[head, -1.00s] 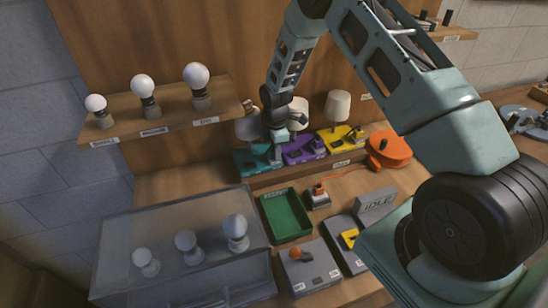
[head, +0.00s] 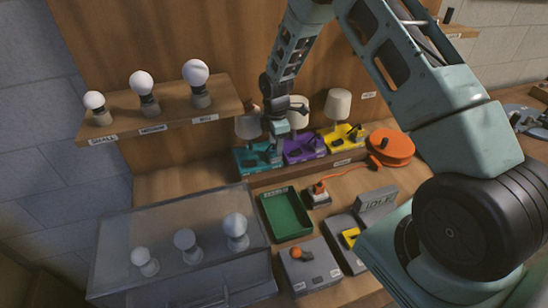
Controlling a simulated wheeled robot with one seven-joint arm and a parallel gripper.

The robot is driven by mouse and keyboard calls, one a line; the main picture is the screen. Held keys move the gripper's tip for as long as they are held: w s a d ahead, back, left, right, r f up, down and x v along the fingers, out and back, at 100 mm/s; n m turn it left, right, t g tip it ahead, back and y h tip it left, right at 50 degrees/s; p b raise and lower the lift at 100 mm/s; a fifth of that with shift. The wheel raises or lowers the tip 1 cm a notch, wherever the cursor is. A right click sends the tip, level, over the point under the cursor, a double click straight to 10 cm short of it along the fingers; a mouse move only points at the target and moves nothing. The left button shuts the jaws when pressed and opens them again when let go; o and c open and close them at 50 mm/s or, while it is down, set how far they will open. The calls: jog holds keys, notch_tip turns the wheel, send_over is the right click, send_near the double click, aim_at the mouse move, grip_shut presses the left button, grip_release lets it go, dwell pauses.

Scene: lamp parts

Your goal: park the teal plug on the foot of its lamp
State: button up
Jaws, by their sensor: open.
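The teal lamp's foot (head: 246,163) stands at the left end of the row of lamps on the raised ledge, below its pale shade (head: 247,127). My gripper (head: 277,149) is over the right part of this foot, pointing down. Its jaws are open, but the fingers are small and partly merge with the foot behind them. Small dark shapes lie on the teal foot. I cannot tell the teal plug apart from the foot and the fingers, nor whether the fingers touch anything.
The purple lamp's foot (head: 304,150) stands close on the right, then the yellow lamp's foot (head: 342,137) and an orange reel (head: 391,146). A green tray (head: 286,215) lies in front. A shelf (head: 165,116) with several bulbs juts out at upper left, above a clear case (head: 180,250).

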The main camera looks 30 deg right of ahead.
notch_tip(320, 180, up, 15)
jog(key=b, duration=0.3)
jog(key=shift+b, duration=0.3)
jog(key=s+a+r+m+t, duration=0.1)
jog(key=s+a+m, duration=0.1)
jog(key=s+m, duration=0.75)
jog(key=s+a+r+m+t, duration=0.15)
jog(key=s+m, duration=0.45)
jog(key=s, duration=0.6)
jog(key=s+a+f+n+g+b, duration=0.1)
jog(key=s+a+n, duration=0.6)
jog(key=s+a, duration=0.7)
jog(key=a+g+b, duration=0.1)
jog(key=a, duration=0.3)
jog(key=shift+a+n+y+b, duration=0.25)
jog(key=shift+n+y+b, duration=0.05)
jog(key=shift+n+b, duration=0.1)
jog(key=shift+g, duration=0.25)
